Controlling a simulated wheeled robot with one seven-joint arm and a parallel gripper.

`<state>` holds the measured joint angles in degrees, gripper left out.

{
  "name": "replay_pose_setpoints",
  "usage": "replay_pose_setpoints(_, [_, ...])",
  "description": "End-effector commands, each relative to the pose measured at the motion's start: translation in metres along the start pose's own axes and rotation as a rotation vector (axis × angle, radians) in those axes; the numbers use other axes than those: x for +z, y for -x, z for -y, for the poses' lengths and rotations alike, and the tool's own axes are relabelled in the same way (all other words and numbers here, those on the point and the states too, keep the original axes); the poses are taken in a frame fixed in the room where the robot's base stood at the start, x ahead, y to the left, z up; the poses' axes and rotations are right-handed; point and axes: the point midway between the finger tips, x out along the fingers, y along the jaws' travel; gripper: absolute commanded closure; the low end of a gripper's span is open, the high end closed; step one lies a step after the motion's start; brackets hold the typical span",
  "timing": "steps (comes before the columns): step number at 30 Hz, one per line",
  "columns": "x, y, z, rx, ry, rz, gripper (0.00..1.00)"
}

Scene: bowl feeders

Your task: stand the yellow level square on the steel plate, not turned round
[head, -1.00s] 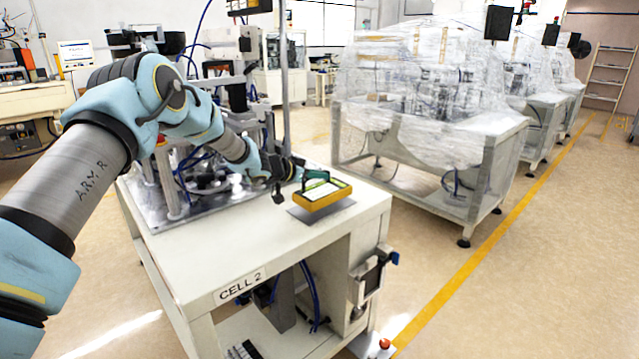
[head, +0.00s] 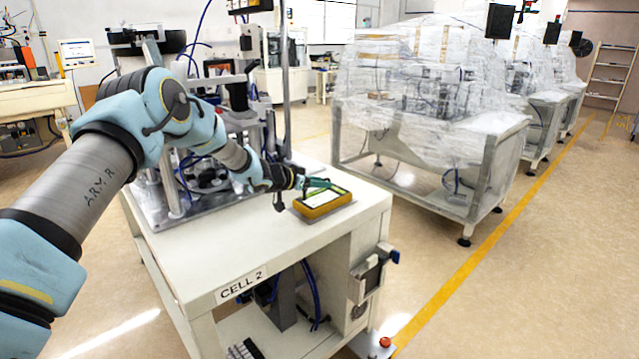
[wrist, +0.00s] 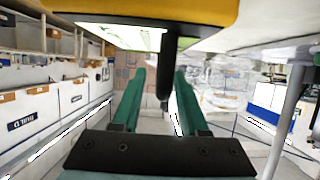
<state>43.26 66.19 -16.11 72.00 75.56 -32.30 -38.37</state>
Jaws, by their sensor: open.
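The yellow level (head: 321,204) sits on the grey steel plate (head: 297,212) near the corner of the white table, with its pale, green-edged face up. It looks level and roughly in line with the plate, but which way round it faces I cannot tell. In the wrist view its yellow body (wrist: 205,12) fills the top edge, with a black post (wrist: 166,70) between my fingers. My gripper (head: 318,183) is at the level's upper side; its green fingers (wrist: 158,88) are open, with gaps beside the post. My fingers hide part of the level's far side.
The white table (head: 225,255) marked CELL 2 has bare top in front of the plate. Feeder machinery (head: 205,178) stands close behind and left of my wrist. A plastic-wrapped machine (head: 430,90) stands to the right across a floor gap.

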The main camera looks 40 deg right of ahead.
Motion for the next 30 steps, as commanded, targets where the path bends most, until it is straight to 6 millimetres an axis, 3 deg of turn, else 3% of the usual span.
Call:
replay_pose_setpoints(4, [-0.004, 0.002, 0.000, -0.001, 0.000, 0.000, 0.57])
replay_pose_setpoints(8, [-0.002, 0.017, 0.001, -0.001, -0.001, 0.001, 0.57])
replay_pose_setpoints(21, [-0.002, 0.103, 0.001, -0.001, -0.001, 0.000, 0.57])
replay_pose_setpoints(30, [-0.002, 0.121, 0.000, 0.000, 0.000, 0.000, 0.57])
